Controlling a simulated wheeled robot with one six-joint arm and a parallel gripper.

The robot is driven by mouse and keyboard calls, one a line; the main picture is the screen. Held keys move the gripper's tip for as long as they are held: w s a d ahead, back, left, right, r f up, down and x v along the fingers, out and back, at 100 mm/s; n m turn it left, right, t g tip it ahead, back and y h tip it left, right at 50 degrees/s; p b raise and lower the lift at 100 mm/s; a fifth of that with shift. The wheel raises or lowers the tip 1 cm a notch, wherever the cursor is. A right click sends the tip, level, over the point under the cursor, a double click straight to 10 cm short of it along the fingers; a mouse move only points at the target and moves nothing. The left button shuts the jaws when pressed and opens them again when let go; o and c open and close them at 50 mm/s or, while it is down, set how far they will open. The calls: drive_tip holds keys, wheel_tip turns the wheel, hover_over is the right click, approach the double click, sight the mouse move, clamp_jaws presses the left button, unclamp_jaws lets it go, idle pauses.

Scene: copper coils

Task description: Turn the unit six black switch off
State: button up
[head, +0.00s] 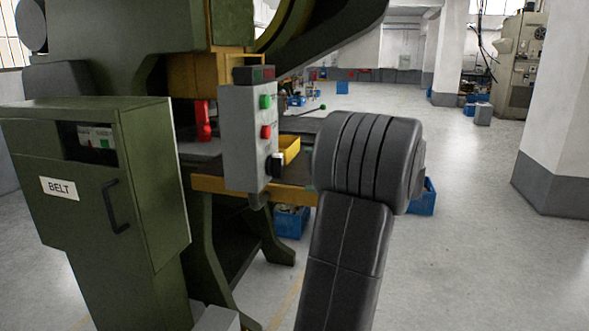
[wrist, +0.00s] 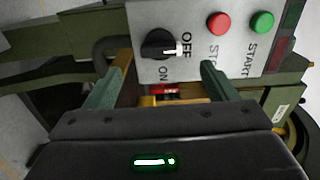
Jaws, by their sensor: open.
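A black rotary switch (wrist: 158,45) sits on a grey control box (wrist: 140,15) in the wrist view. Its white mark points right, at the OFF label; the ON label is below the knob. My gripper (wrist: 164,67) is open and empty. Its two greenish fingers are spread to the lower left and lower right of the switch, apart from the knob as far as I can tell. In the head view the control box (head: 243,140) hangs on the green machine, and my arm stands to its right. My gripper is hidden there. No unit number is readable.
A red button (wrist: 219,22) and a green START button (wrist: 262,23) sit beside the switch. A green cabinet (head: 135,185) labelled BELT stands left of the box. The floor at the right is open, with a pillar (head: 560,120).

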sight(282, 168)
drive_tip(key=v, duration=0.5)
drive_tip(key=shift+s+d, duration=0.1)
drive_tip(key=shift+d, duration=0.1)
drive_tip(key=x, duration=1.4)
drive_tip(key=shift+d, duration=0.1)
drive_tip(key=shift+d+f, duration=0.1)
